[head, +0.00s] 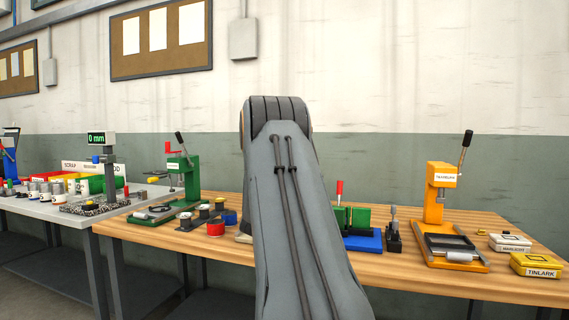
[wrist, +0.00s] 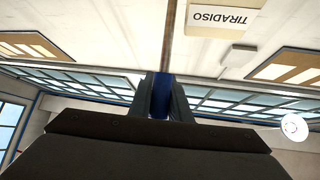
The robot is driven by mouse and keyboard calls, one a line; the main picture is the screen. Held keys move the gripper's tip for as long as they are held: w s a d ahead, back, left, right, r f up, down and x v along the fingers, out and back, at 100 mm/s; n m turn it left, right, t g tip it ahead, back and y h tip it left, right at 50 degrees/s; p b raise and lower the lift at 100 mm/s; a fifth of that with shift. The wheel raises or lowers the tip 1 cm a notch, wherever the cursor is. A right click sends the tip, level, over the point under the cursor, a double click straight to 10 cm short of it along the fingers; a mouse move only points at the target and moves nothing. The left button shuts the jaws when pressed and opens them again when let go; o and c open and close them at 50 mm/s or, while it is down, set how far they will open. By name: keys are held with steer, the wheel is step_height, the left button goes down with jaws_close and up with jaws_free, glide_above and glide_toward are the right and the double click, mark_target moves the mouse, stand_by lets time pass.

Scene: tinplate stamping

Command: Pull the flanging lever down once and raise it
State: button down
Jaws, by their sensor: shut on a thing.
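My gripper (wrist: 161,92) shows only in the wrist view; my own arm hides it in the head view. Its two dark fingers are shut on a blue grip (wrist: 160,100). A thin brownish rod (wrist: 170,40) runs from that grip to the picture's top edge, so this looks like a lever with a blue handle. A cream block marked TIRADISO (wrist: 226,17), upside down in the picture, is beside the rod. The lever's machine and pivot are hidden behind my arm in the head view.
On the wooden bench (head: 400,278) stand a green press (head: 190,172) at left and an orange press (head: 440,185) at right, each with a black-tipped lever. A blue-based fixture (head: 363,240) and yellow tin (head: 536,264) are right of my arm. A grey table (head: 62,208) adjoins at left.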

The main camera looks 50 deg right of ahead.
steer(key=c, duration=1.6)
jaws_free()
steer(key=shift+c, duration=0.2)
steer(key=shift+a+f, duration=0.4)
steer(key=shift+f, duration=0.05)
steer(key=v, duration=0.4)
steer(key=shift+s+a+b, duration=0.15)
steer(key=shift+a+b, duration=0.15)
steer(key=shift+a, duration=0.1)
steer(key=s+a, duration=0.2)
steer(key=a, duration=0.9)
